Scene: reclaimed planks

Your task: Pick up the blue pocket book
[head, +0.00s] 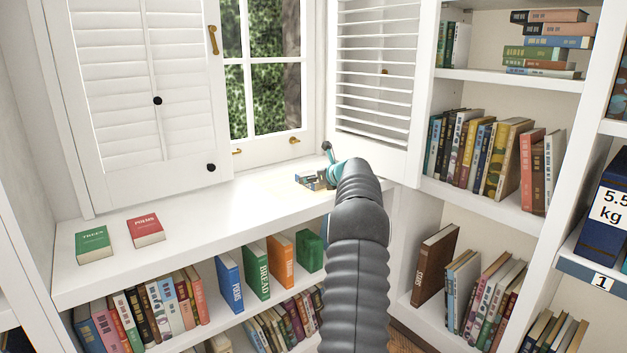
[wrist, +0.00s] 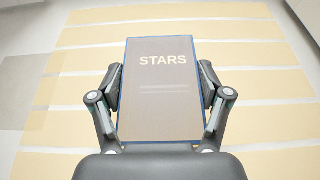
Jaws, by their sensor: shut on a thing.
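The blue pocket book (wrist: 160,100) fills the middle of the wrist view, titled STARS. Its cover looks grey-brown there, with blue along its edges. My gripper (wrist: 160,80) has one finger on each long side of it, shut on it. In the head view, my gripper (head: 318,176) is over the far right part of the white ledge (head: 205,215), below the window. The book shows there only as a small dark bluish piece (head: 308,181), partly hidden by my gripper. I cannot tell whether it touches the ledge.
A green book (head: 93,244) and a red book (head: 146,230) lie flat on the ledge's left part. A shutter (head: 375,75) stands just behind my gripper. Full bookshelves (head: 490,195) rise on the right. The ledge's middle is clear.

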